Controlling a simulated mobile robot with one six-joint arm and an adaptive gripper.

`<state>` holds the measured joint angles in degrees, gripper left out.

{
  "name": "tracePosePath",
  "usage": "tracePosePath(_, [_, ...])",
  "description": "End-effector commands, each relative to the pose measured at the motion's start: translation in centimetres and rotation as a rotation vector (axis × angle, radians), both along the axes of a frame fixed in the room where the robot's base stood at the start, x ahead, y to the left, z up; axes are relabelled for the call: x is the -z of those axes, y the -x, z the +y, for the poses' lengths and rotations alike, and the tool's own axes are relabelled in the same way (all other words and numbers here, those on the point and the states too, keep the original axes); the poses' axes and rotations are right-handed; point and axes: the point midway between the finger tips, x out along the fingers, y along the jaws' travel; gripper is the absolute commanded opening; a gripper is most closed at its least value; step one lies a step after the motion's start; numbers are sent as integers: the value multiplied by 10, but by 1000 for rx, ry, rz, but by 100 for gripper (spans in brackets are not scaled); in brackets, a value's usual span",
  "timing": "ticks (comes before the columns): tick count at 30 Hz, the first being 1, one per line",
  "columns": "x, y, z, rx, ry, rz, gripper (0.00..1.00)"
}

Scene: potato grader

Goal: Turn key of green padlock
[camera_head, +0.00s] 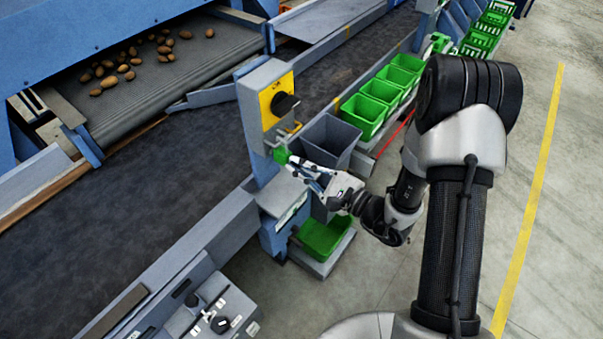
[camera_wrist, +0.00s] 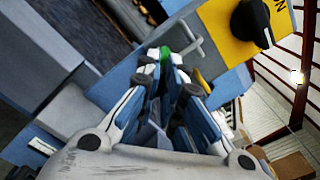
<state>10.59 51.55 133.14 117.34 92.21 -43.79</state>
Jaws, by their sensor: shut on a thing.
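The green padlock (camera_head: 281,154) hangs below the yellow switch plate on the grey-blue post. In the wrist view only a small green part of the padlock (camera_wrist: 164,54) shows between the fingertips. My gripper (camera_head: 293,162) is at the padlock's right side, its fingertips close to it. In the wrist view the fingers of my gripper (camera_wrist: 167,65) are drawn together at the padlock. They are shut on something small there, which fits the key. The key itself is hidden by the fingers, so its turn angle cannot be told.
A black rotary knob (camera_head: 284,103) sits on the yellow plate (camera_head: 269,96) above the padlock. A grey bin (camera_head: 328,141) stands close behind my gripper. A green crate (camera_head: 323,238) is below. A control panel (camera_head: 212,318) is at the front. Open floor lies to the right.

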Motion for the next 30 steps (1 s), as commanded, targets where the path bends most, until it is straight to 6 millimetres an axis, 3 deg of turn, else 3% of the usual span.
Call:
tracePosePath(18, [9, 2, 2, 1, 355, -457, 0])
tracePosePath(30, [8, 2, 2, 1, 509, -651, 0])
